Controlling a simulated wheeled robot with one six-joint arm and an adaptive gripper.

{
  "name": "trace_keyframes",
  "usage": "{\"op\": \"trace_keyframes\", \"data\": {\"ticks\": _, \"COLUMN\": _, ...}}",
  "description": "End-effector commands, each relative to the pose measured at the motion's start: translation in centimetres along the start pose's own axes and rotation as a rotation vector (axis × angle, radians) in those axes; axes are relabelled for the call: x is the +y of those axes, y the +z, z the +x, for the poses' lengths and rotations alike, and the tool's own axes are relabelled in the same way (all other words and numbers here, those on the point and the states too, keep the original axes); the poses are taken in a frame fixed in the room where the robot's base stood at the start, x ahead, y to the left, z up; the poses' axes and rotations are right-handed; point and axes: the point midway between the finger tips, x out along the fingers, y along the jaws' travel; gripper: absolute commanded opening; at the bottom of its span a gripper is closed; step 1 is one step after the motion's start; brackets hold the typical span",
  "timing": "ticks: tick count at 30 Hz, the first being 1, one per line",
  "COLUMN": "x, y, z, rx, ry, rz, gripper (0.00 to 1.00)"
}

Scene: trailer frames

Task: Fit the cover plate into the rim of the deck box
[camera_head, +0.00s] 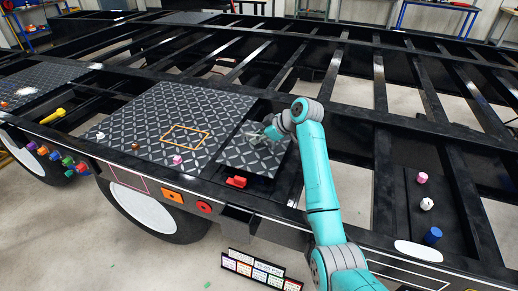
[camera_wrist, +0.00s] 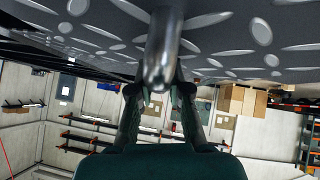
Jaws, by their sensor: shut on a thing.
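The cover plate (camera_head: 250,157) is a small dark diamond-tread panel at the right end of the larger tread deck. It lies over the dark deck box (camera_head: 288,178), whose opening shows as a black strip along the plate's right and front sides. My gripper (camera_head: 268,133) is above the plate's far part. In the wrist view my gripper (camera_wrist: 160,95) is shut on a round metal handle (camera_wrist: 164,45), with the tread surface (camera_wrist: 235,35) of the plate beside it. I cannot tell whether the plate's edges sit in the rim or stay above it.
A red block (camera_head: 236,181) sits just in front of the plate. The large tread deck (camera_head: 150,110) at left carries an orange outline (camera_head: 186,137) and a pink knob (camera_head: 177,160). Open frame beams lie behind. Pink, white and blue pegs (camera_head: 432,236) stand at right.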

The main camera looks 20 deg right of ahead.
Motion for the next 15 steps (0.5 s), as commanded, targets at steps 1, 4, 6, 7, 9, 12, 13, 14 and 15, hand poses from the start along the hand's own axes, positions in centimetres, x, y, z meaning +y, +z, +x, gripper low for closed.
{"op": "trace_keyframes", "data": {"ticks": 1, "x": 0.0, "y": 0.2, "z": 0.2, "rx": 0.002, "ry": 0.001, "rz": 0.000, "gripper": 0.00}}
{"op": "trace_keyframes", "data": {"ticks": 4, "x": -0.3, "y": 1.1, "z": 1.1, "rx": 0.001, "ry": 0.000, "rz": 0.001, "gripper": 0.00}}
{"op": "trace_keyframes", "data": {"ticks": 6, "x": -0.6, "y": 1.8, "z": 1.8, "rx": 0.000, "ry": -0.001, "rz": 0.001, "gripper": 0.00}}
{"op": "trace_keyframes", "data": {"ticks": 7, "x": -0.6, "y": 2.1, "z": 2.1, "rx": 0.001, "ry": 0.000, "rz": 0.001, "gripper": 0.00}}
{"op": "trace_keyframes", "data": {"ticks": 9, "x": -0.8, "y": 2.7, "z": 2.8, "rx": 0.001, "ry": 0.000, "rz": 0.001, "gripper": 0.00}}
{"op": "trace_keyframes", "data": {"ticks": 12, "x": -0.9, "y": 3.2, "z": 3.2, "rx": 0.002, "ry": 0.001, "rz": -0.001, "gripper": 0.00}}
{"op": "trace_keyframes", "data": {"ticks": 13, "x": -0.9, "y": 3.2, "z": 3.3, "rx": 0.002, "ry": 0.002, "rz": -0.001, "gripper": 0.00}}
{"op": "trace_keyframes", "data": {"ticks": 14, "x": -0.9, "y": 3.2, "z": 3.2, "rx": 0.002, "ry": 0.002, "rz": -0.001, "gripper": 0.00}}
{"op": "trace_keyframes", "data": {"ticks": 15, "x": -0.9, "y": 3.2, "z": 3.2, "rx": 0.002, "ry": 0.002, "rz": -0.001, "gripper": 0.00}}
